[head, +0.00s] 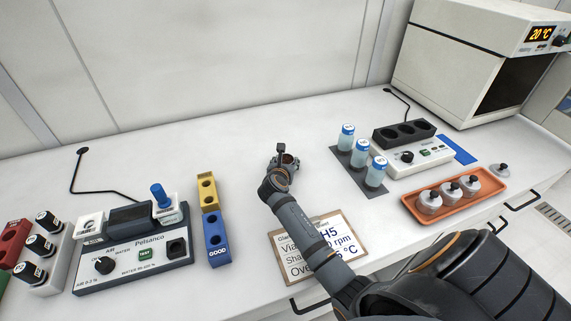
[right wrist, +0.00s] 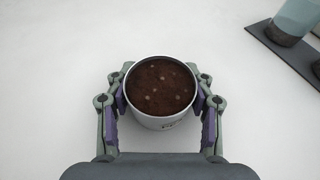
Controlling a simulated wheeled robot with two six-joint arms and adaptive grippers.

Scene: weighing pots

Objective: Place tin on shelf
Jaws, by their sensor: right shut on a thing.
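My right gripper (head: 284,163) is over the white worktop near the middle of the head view. It is shut on a small round tin, with its two fingers on the left and right sides. In the right wrist view the tin (right wrist: 160,122) is upright, white outside, with dark brown speckled soil inside; the same gripper (right wrist: 161,100) clasps it there. In the head view the arm and gripper partly hide the tin. Whether it touches the worktop I cannot tell. I cannot make out a shelf for certain. My left gripper is not in view.
A clipboard (head: 293,262) lies under my right forearm. Blue-capped bottles (head: 361,160) stand on a dark mat to the right. An orange tray (head: 412,203) holds lidded pots. A Pelsanco device (head: 131,277) and yellow and blue blocks (head: 212,225) stand left. An oven (head: 430,70) is back right.

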